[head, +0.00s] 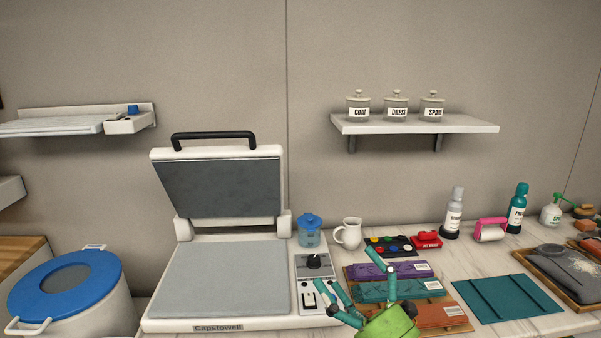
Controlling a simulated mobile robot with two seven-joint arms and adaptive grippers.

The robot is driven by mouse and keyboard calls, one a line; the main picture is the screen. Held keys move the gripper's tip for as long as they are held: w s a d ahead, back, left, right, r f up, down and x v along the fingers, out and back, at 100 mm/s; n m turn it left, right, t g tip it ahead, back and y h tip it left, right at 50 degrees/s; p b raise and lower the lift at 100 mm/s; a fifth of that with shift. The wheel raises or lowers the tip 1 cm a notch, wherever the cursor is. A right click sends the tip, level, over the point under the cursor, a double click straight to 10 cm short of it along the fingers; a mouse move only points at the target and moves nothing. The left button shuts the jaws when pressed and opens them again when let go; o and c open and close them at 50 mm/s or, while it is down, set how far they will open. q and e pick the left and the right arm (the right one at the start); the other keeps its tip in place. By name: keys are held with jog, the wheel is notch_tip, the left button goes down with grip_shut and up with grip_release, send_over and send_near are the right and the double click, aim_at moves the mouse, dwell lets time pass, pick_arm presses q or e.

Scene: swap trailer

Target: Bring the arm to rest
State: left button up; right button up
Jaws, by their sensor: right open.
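My right gripper (348,274) is at the bottom centre of the head view, with a green body and teal fingers spread apart. It is open, and I see nothing between its fingers. It shows in front of the press's control panel (312,268) and the left ends of the stacked coloured boards (398,290). I cannot tell whether it touches them. My left gripper is out of view.
An open press (216,276) has its lid raised. Left of it stands a blue-lidded bucket (112,295). A white jug (349,233), bottles (453,215) and a teal mat (507,297) occupy the counter. A wall shelf (415,125) holds labelled jars.

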jog(key=s+d+f+m+g+h, duration=0.2)
jog(key=d+f+m+h, duration=0.45)
jog(key=f+m, duration=0.35)
jog(key=s+d+f+m+g+h, duration=0.25)
jog(key=d+f+m+h, duration=0.35)
jog(key=f+m+h, duration=0.3)
jog(key=s+f+m+g+y, duration=0.1)
jog(key=s+f+m+g, duration=0.5)
jog(key=s, duration=0.5)
jog(key=s+f+m+g+y, duration=0.1)
jog(key=s+f+g, duration=0.4)
jog(key=s+f, duration=0.4)
notch_tip(320, 180, down, 22)
jog(key=s, duration=0.3)
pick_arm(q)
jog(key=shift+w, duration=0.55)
pick_arm(e)
jog(key=s+d+f+g, duration=0.2)
jog(key=s+f, duration=1.2)
jog(key=shift+s+d+n, duration=0.25)
jog(key=shift+s+n, duration=0.05)
jog(key=shift+s, duration=0.05)
